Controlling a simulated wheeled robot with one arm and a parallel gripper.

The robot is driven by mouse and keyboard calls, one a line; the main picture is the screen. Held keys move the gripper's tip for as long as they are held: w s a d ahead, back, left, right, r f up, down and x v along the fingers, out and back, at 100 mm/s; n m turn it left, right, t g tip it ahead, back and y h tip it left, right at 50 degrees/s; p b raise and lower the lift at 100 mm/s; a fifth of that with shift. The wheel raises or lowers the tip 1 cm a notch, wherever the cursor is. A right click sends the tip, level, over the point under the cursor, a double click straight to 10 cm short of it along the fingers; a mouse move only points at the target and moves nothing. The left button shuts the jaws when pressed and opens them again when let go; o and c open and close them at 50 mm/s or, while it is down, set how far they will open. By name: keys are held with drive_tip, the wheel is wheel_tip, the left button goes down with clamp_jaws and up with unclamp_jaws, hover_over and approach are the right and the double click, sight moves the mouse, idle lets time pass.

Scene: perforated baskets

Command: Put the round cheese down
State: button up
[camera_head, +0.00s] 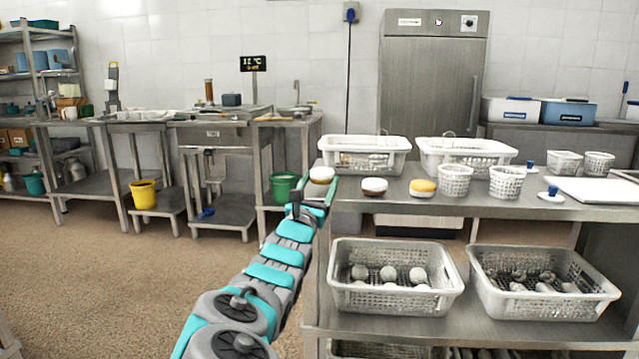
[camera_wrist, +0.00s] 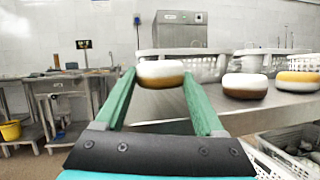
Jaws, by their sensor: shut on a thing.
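A round cheese (camera_head: 321,175) with a white top and brown lower side is between the green fingers of my gripper (camera_head: 318,188), at the left end of the steel table (camera_head: 470,205). In the wrist view the cheese (camera_wrist: 161,73) sits between the fingertips of my gripper (camera_wrist: 160,80), which is shut on it. I cannot tell whether its underside touches the table. A second white and brown cheese (camera_head: 374,187) and a yellow and white cheese (camera_head: 423,188) stand on the table to its right.
Two white perforated baskets (camera_head: 364,143) (camera_head: 465,146) stand behind the cheeses. Small white perforated cups (camera_head: 455,180) stand to the right. The shelf below holds baskets (camera_head: 395,300) with round pale items. The tabletop in front of the cheeses is clear.

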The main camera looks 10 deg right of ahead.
drive_tip(key=shift+f, duration=0.3)
drive_tip(key=o, duration=1)
drive_tip(key=shift+c, duration=0.2)
drive_tip(key=o, duration=0.4)
drive_tip(key=shift+f, duration=0.15)
drive_tip(key=shift+o, duration=0.2)
drive_tip(key=shift+d+f, duration=0.1)
drive_tip(key=shift+r, duration=0.5)
drive_tip(key=b+v, duration=0.1)
drive_tip(key=v, duration=1)
drive_tip(key=shift+s+a+r, duration=0.2)
drive_tip(key=shift+s+a, duration=0.15)
drive_tip(key=shift+s, duration=0.05)
